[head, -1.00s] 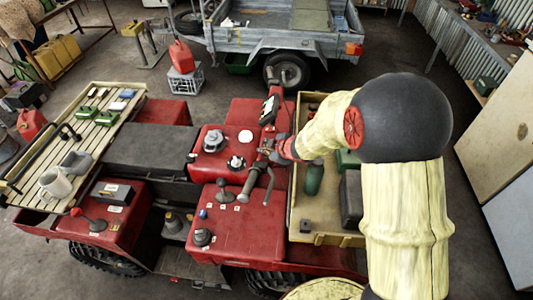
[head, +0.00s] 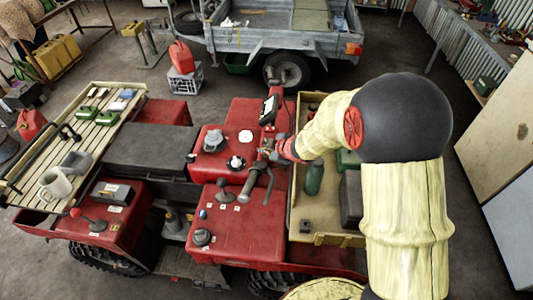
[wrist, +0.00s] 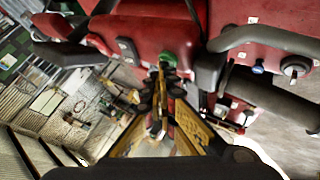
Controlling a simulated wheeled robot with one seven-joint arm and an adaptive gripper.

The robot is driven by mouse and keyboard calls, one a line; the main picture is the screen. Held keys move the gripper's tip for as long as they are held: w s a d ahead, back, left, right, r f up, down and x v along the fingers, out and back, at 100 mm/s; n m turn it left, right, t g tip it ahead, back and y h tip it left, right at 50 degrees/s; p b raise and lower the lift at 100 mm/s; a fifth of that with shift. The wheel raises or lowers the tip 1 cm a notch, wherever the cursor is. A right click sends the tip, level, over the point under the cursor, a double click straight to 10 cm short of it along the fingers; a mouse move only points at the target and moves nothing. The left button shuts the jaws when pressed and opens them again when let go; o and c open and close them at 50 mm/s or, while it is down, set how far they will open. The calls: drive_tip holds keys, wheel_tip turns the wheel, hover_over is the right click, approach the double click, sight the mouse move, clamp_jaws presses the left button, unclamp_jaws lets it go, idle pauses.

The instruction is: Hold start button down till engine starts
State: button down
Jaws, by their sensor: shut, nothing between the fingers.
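The red quad bike (head: 262,228) stands in front of me with its handlebar (head: 253,178) near my gripper. My gripper (head: 268,150) reaches the handlebar area from the right in the head view. In the wrist view, the closed fingertips (wrist: 163,70) are at a small green round button (wrist: 167,58) on the red bodywork. The tips overlap the button's lower edge; I cannot tell whether they press it. Nothing is held between the fingers. In the head view the button is hidden around the gripper. A key-like switch (wrist: 295,68) shows farther right in the wrist view.
A yellow tray (head: 325,238) with a green bottle (head: 314,177) lies under my arm. A trailer (head: 262,40) and a red fuel can (head: 180,56) stand behind. Handlebar parts crowd the gripper.

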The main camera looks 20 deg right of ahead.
sight(265, 155)
idle(0.4)
drive_tip(key=shift+r+p, duration=0.9)
drive_tip(key=shift+p, duration=0.1)
wheel_tip(265, 155, up, 5)
drive_tip(key=p, duration=0.5)
